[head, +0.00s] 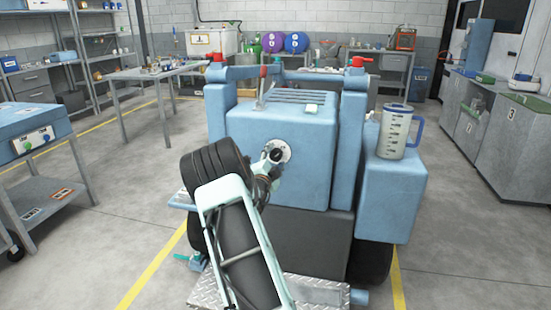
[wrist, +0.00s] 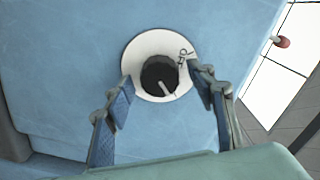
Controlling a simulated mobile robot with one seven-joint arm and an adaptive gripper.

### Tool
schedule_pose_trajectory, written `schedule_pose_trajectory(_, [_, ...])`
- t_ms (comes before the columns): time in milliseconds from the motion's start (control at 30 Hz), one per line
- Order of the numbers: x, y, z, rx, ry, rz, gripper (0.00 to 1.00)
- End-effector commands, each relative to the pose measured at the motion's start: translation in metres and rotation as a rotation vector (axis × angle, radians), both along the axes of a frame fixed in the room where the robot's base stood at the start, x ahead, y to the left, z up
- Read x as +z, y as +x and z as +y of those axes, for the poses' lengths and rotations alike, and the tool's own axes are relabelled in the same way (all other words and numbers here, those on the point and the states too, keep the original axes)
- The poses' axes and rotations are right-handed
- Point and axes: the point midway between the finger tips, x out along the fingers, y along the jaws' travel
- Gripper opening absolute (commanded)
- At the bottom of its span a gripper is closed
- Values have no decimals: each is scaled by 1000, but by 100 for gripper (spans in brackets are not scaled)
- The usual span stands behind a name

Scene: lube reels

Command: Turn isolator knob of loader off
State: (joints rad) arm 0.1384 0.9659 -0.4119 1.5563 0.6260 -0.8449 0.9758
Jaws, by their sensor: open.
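The loader (head: 280,130) is a light blue machine in the middle of the head view. Its isolator knob (wrist: 159,76) is black with a white pointer line and sits on a round white plate (wrist: 143,50) on the loader's blue face. In the wrist view the pointer line runs down and to the right. My gripper (wrist: 164,98) is open, with one blue-padded finger on each side of the plate's lower half. In the head view the plate (head: 286,151) shows, partly covered by my gripper.
A clear measuring jug (head: 398,132) stands on the loader's right side. A red-topped lever (head: 262,84) rises from the loader's top. A blue cart (head: 32,130) stands at the left, grey cabinets (head: 485,125) at the right. Open floor lies on both sides of the loader.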

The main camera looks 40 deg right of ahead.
Motion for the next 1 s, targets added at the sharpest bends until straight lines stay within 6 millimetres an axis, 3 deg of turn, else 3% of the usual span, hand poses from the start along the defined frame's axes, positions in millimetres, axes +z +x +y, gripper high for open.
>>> schedule_pose_trajectory(467, [0, 7, -8, 0, -1, 1, 51])
schedule_pose_trajectory(833, [0, 7, -8, 0, 0, 2, 10])
schedule_pose_trajectory(1000, [-1, 7, -8, 0, -4, 6, 9])
